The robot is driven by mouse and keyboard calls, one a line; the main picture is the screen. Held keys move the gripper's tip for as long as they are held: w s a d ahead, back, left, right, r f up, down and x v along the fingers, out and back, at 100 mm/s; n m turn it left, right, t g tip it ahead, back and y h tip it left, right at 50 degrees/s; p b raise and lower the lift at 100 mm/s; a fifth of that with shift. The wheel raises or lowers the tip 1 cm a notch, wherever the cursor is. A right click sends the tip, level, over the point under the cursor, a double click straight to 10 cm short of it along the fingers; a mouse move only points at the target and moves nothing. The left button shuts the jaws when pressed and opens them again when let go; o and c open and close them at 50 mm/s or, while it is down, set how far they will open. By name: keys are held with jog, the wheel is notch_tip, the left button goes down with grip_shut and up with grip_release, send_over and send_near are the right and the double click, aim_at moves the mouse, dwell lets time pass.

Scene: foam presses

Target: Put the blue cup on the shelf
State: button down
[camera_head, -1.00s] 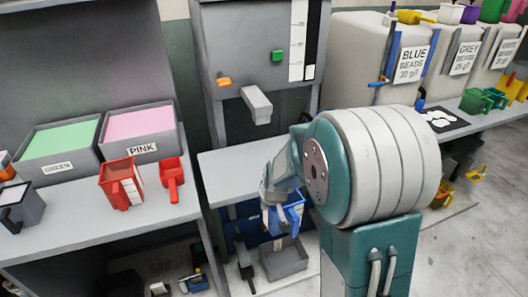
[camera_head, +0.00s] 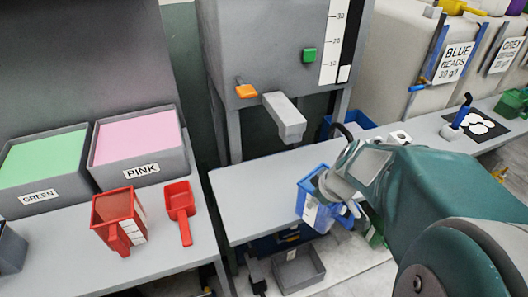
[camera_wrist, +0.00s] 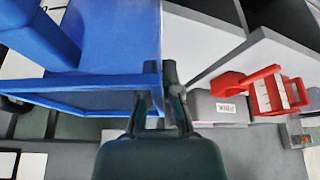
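The blue cup (camera_head: 309,204) is at the front right edge of the grey shelf-like surface (camera_head: 250,198) below the press, and overlaps that edge in the head view. I cannot tell whether it touches the surface. My gripper (camera_head: 338,193) is at its right side and appears shut on it. In the wrist view the blue cup (camera_wrist: 110,45) fills the upper left, and my gripper's fingers (camera_wrist: 163,98) are at the corner of its rim. The far side of the cup and the exact finger contact are hidden.
A red cup (camera_head: 115,215) and a red scoop (camera_head: 180,205) stand on the left table, before the green bin (camera_head: 45,165) and pink bin (camera_head: 138,140). The press spout (camera_head: 285,118) overhangs the grey surface, which is mostly clear. A grey box (camera_head: 299,270) lies below.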

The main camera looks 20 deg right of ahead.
jog(key=w+a+f, duration=0.1)
jog(key=w+a, duration=0.1)
jog(key=w, duration=0.6)
jog(key=w+a+f, duration=0.2)
jog(key=w+a, duration=0.1)
jog(key=w, duration=0.5)
jog(key=shift+w+a+f, duration=0.2)
jog(key=shift+a+f, duration=0.05)
jog(key=shift+f, duration=0.05)
jog(key=shift+f, duration=0.1)
jog(key=c, duration=0.8)
grip_release()
jog(key=shift+a, duration=0.1)
